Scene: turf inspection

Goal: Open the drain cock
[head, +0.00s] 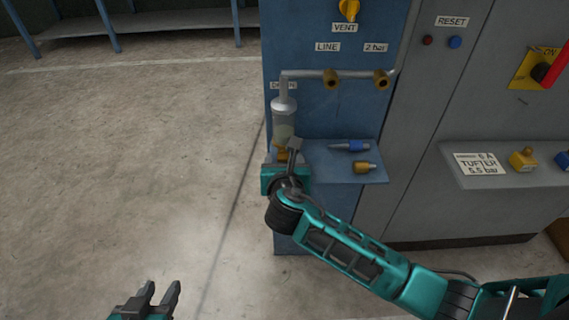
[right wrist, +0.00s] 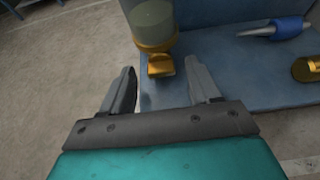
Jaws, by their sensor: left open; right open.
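The drain cock (right wrist: 160,66) is a small brass-yellow tap under the bowl of a clear filter (right wrist: 153,20). In the head view the filter bowl (head: 284,118) hangs from a grey pipe on the blue panel, and the cock (head: 281,154) is partly hidden by my right gripper (head: 292,148). In the right wrist view my right gripper (right wrist: 162,78) is open, with the cock ahead of and between its fingertips; I cannot tell whether they touch. My left gripper (head: 160,294) is open and empty, low over the floor, far from the panel.
Brass valves (head: 331,79) sit on the pipe above. A grey cabinet (head: 420,150) with a red handle (head: 556,66) stands at right. Floor at left is clear.

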